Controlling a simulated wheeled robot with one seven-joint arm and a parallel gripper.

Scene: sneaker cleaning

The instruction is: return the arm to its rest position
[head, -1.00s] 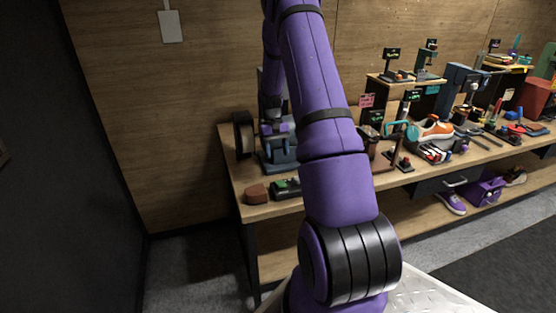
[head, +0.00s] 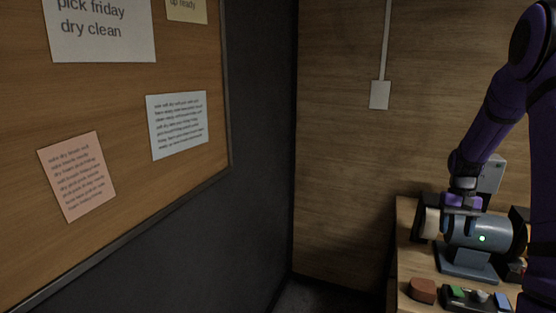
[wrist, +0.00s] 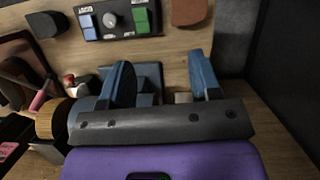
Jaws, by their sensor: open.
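My purple arm comes down from the upper right in the head view. My gripper (head: 459,227) is at the polishing machine, overlapping its left part in the picture; whether it touches cannot be told. In the wrist view my gripper (wrist: 162,78) has its two blue fingers spread wide apart with nothing held between them. The blue-grey polishing machine (head: 490,238) stands on the bench with a green light lit and a pale wheel (head: 432,222) at its left end.
A control box (head: 476,297) and a brown block (head: 423,290) lie at the bench front; the box (wrist: 117,20) and block (wrist: 188,11) also show in the wrist view. A dark wall with a notice board (head: 120,225) stands left. A wall switch (head: 380,95) is behind.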

